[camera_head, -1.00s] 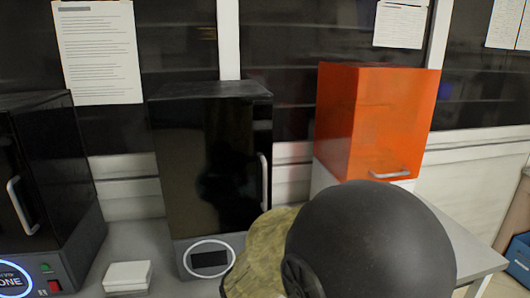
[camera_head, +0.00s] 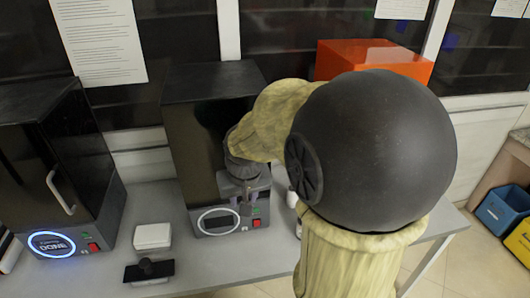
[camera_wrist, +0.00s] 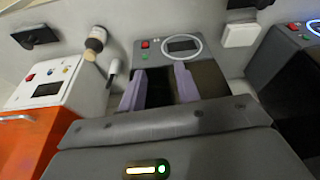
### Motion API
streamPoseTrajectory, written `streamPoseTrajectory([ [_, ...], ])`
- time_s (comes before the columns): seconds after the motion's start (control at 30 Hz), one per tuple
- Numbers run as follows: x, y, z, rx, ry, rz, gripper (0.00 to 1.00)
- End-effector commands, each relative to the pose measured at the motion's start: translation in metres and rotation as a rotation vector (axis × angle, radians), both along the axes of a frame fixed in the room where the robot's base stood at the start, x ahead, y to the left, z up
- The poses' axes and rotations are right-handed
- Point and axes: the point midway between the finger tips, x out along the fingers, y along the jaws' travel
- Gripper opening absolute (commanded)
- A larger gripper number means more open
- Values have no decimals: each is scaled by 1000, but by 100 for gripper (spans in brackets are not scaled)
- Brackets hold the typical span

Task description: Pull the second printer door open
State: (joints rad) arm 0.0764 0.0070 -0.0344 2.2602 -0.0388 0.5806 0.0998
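The second printer (camera_head: 185,130) is the middle black box, with a glossy dark door and a ringed screen (camera_head: 219,221) below it. Its door looks shut. The upright handle on the door's right side is hidden behind my arm in the head view, and I cannot make it out in the wrist view. My gripper (camera_head: 246,204) points down in front of the door's lower right part. In the wrist view its two lilac fingers (camera_wrist: 160,88) are apart, with the dark door front showing between them. I see nothing clearly held.
Another black printer (camera_head: 50,150) stands left and an orange one (camera_head: 370,58) right, partly behind my arm. A white box (camera_head: 152,236) and a black item (camera_head: 149,271) lie on the grey table (camera_head: 200,262). A brown-topped bottle (camera_wrist: 96,40) stands near the orange printer's side.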

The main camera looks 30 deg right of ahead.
Motion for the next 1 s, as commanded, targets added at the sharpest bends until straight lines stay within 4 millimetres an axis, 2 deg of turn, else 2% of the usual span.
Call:
streamPoseTrajectory([
  [0.03, 11, -9, 17, -3, -15, -30, 33],
  [0.2, 37, -44, 68, -14, -52, -147, 33],
  [0.3, 47, -65, 100, -22, -75, -218, 33],
  [0.43, 51, -83, 127, -30, -90, -280, 33],
  [0.53, 51, -88, 134, -32, -93, -297, 33],
  [0.77, 51, -87, 134, -31, -93, -296, 33],
  [1.0, 55, -89, 124, -30, -90, -296, 33],
])
